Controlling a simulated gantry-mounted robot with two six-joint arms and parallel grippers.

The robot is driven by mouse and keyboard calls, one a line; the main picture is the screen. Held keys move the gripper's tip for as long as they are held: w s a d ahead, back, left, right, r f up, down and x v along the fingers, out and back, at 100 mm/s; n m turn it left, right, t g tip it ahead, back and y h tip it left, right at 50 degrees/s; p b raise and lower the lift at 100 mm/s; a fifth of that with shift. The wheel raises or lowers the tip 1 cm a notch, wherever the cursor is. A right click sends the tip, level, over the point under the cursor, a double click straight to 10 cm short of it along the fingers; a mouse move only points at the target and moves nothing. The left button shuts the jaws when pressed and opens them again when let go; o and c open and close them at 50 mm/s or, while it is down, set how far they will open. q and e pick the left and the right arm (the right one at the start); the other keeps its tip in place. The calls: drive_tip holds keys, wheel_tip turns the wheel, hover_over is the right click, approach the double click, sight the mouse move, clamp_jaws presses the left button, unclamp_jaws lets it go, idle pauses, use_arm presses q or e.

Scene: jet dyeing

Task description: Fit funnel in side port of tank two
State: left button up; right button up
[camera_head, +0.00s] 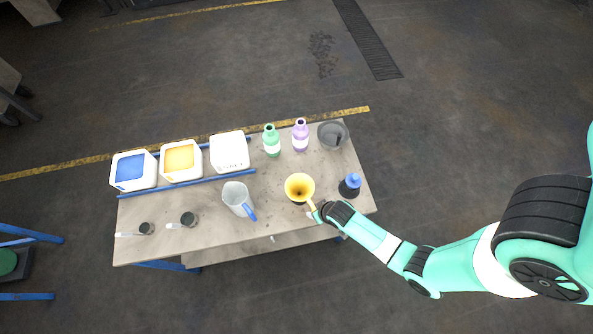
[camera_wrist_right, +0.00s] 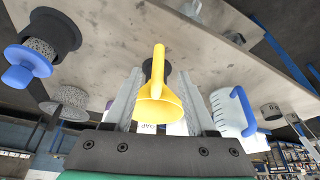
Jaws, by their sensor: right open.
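The yellow funnel (camera_head: 300,186) stands wide mouth up near the right end of the table, over a dark round base. My right gripper (camera_head: 317,211) is at its near right side. In the right wrist view the funnel (camera_wrist_right: 159,98) lies between the two open grey fingers, with no clear sign of contact. I cannot tell which thing is tank two, and no side port can be made out. My left gripper is not in view.
White containers with a blue top (camera_head: 133,171), an orange top (camera_head: 181,161) and a plain top (camera_head: 230,152) line the back left. A jug (camera_head: 236,197), green bottle (camera_head: 271,141), purple bottle (camera_head: 300,136), grey bowl (camera_head: 332,135) and blue-knobbed black item (camera_head: 350,186) surround the funnel.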

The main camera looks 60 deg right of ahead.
sight(314, 209)
drive_tip(key=b+x, duration=0.2)
drive_tip(key=x, duration=0.2)
drive_tip(key=shift+a, duration=0.1)
drive_tip(key=b+x, duration=0.2)
drive_tip(key=x, duration=0.3)
drive_tip(key=shift+s, duration=0.2)
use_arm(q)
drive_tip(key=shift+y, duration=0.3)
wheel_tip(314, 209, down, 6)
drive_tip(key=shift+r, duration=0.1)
use_arm(e)
clamp_jaws()
